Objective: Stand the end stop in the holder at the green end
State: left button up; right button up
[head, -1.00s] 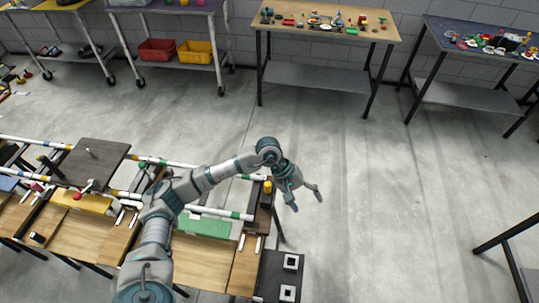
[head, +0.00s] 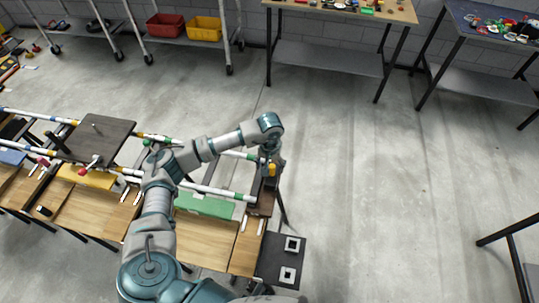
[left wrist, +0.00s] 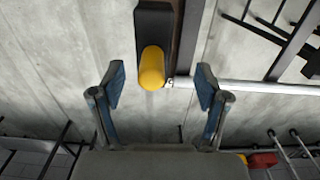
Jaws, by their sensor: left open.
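A yellow rounded peg on a dark block, which looks like the end stop (head: 271,169), stands at the right end of the rails, by the green bands. It also shows in the left wrist view, its yellow top (left wrist: 151,68) lying between my fingers. My left gripper (left wrist: 161,78) is open around the yellow top, with a clear gap on both sides. In the head view its fingers are mostly hidden by the hand.
Two white banded rails (head: 222,191) run along the wooden bench (head: 208,235). A dark square carriage (head: 100,137) sits on them at left. A green block (head: 204,205) lies below the front rail.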

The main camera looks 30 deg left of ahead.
aim_at(273, 175)
pick_arm(q)
jog(key=f, duration=0.1)
jog(key=d+f, duration=0.1)
jog(key=f, duration=0.2)
jog(key=shift+d+f, duration=0.25)
jog(key=shift+f, duration=0.6)
jog(key=shift+a+f, duration=0.25)
jog(key=shift+a, duration=0.35)
jog(key=shift+c, duration=0.3)
jog(key=c, duration=0.4)
jog(key=shift+d, duration=0.25)
jog(key=c, duration=0.8)
jog(key=o, duration=0.5)
jog(key=shift+d, duration=0.15)
jog(key=c, duration=0.3)
pick_arm(e)
jog(key=shift+w+d+r, duration=0.2)
jog(key=shift+d+r, duration=0.2)
jog(key=shift+d, duration=0.2)
